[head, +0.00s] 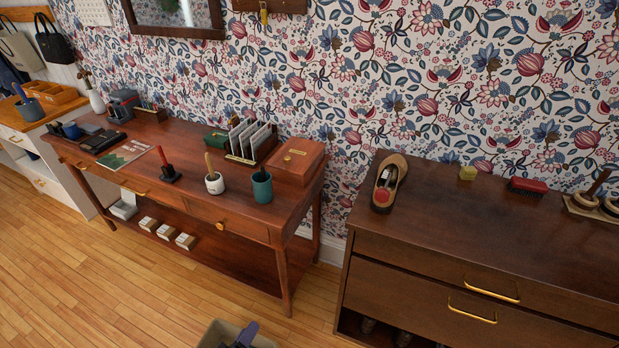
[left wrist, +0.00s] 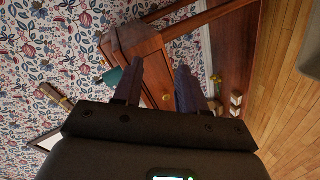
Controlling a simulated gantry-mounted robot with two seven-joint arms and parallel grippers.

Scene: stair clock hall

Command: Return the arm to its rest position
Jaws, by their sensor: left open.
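My left gripper (head: 243,337) shows only in small part at the bottom edge of the head view, in front of the console table and low over the floor. In the left wrist view its two dark fingers (left wrist: 158,88) stand apart with nothing between them. It is open and empty, clear of the furniture. My right gripper is in neither view.
A console table (head: 240,212) carries a wooden box (head: 298,160), a teal cup (head: 262,187) and a white pot (head: 214,183). A dark dresser (head: 450,225) stands right. Wood floor (head: 120,290) in front is clear.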

